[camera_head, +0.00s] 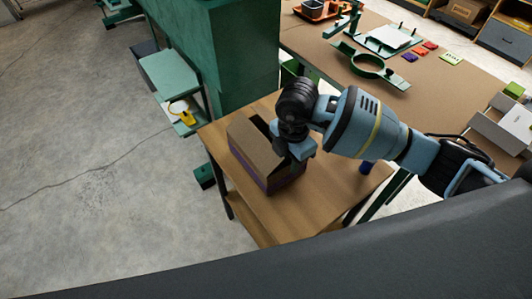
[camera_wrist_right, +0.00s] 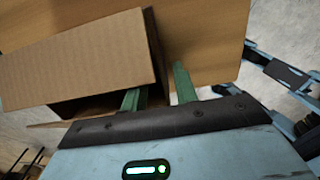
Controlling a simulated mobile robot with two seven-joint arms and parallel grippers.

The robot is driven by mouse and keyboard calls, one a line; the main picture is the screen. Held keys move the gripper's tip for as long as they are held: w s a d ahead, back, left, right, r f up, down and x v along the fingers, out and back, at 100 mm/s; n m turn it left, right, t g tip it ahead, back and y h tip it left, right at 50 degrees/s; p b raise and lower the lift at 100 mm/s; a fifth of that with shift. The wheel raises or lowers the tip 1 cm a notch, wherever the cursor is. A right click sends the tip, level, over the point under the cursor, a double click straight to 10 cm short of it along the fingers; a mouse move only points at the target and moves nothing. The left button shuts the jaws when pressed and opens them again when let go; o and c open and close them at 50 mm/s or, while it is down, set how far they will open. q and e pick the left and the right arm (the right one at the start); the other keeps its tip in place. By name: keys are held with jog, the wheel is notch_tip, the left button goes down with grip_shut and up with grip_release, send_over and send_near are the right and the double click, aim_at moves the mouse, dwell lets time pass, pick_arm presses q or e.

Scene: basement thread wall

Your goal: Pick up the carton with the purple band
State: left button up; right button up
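The brown carton (camera_head: 250,145) stands on the small wooden table, with its flaps up and a purple band low on its side. My right gripper (camera_head: 300,150) is over the carton's right edge in the head view. In the right wrist view, the carton (camera_wrist_right: 80,60) fills the upper left and its dark inside shows. The two green fingers of the right gripper (camera_wrist_right: 158,84) are apart, one at the carton's opening and one to the right of its edge. The edge shows between them; contact is not clear. My left gripper is out of view.
The small table (camera_head: 315,200) has bare room in front of the carton. A dark blue cylinder (camera_head: 366,167) stands under my right arm. A green cabinet (camera_head: 235,55) rises behind, and a workbench (camera_head: 435,85) with tools and boxes is at the right.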

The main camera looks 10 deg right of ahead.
notch_tip(320, 180, down, 2)
jog(key=shift+f, duration=0.1)
jog(key=shift+c, duration=0.4)
grip_shut()
dwell(1.0)
